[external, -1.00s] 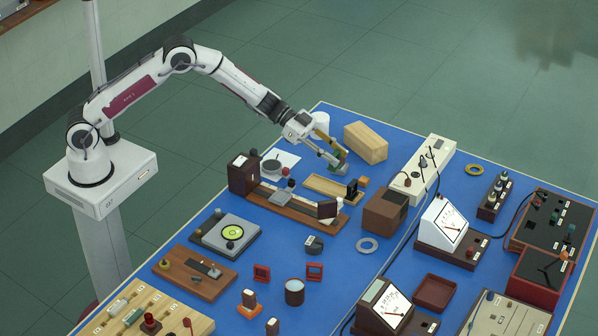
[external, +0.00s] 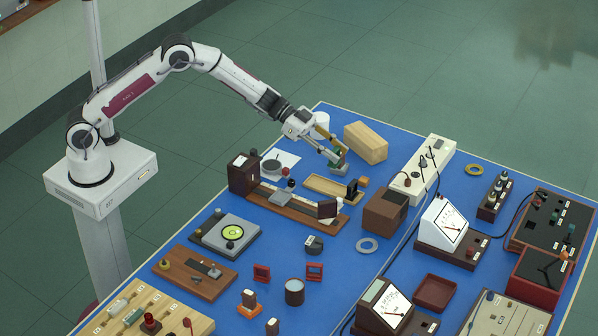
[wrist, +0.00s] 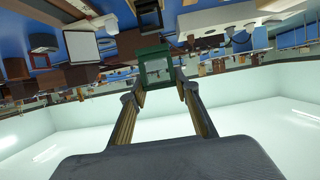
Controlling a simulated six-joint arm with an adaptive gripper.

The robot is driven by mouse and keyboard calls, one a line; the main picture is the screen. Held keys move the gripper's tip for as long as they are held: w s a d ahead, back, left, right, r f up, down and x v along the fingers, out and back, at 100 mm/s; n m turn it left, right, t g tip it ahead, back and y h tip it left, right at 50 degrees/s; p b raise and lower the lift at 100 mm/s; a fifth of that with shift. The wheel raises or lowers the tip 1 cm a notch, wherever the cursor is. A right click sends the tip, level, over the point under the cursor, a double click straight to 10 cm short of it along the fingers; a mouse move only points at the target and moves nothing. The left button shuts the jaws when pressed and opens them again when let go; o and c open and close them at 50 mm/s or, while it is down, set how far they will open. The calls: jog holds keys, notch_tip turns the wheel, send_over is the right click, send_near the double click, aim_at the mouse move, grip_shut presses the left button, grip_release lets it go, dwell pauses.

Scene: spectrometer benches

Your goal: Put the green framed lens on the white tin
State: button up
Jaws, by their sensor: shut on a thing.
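My gripper (external: 337,160) is at the back of the blue bench, pointing down to the right. It is shut on the green framed lens (wrist: 155,66), a small green square frame between the fingertips in the wrist view. In the external view the lens is small and partly hidden by the fingers. The white tin (external: 322,118) is a white cylinder near the bench's back corner, just behind my gripper and partly covered by it. The lens is apart from the tin, on its near right side.
A pale wooden block (external: 366,143) stands just right of my gripper. A dark round pot (external: 271,166) on white paper is to the left. Meters and boxes crowd the right.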

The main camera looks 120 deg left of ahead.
jog(key=s+a+r+n+y, duration=0.2)
jog(key=s+a+r+y, duration=0.1)
jog(key=s+a, duration=0.8)
notch_tip(320, 180, up, 4)
jog(key=n+g+y, duration=0.1)
jog(key=n+y, duration=0.1)
send_over(319, 119)
jog(key=shift+d+r, duration=0.1)
jog(key=shift+n, duration=0.3)
jog(key=shift+f, duration=3.15)
jog(key=shift+f, duration=1.85)
jog(key=shift+f, duration=0.15)
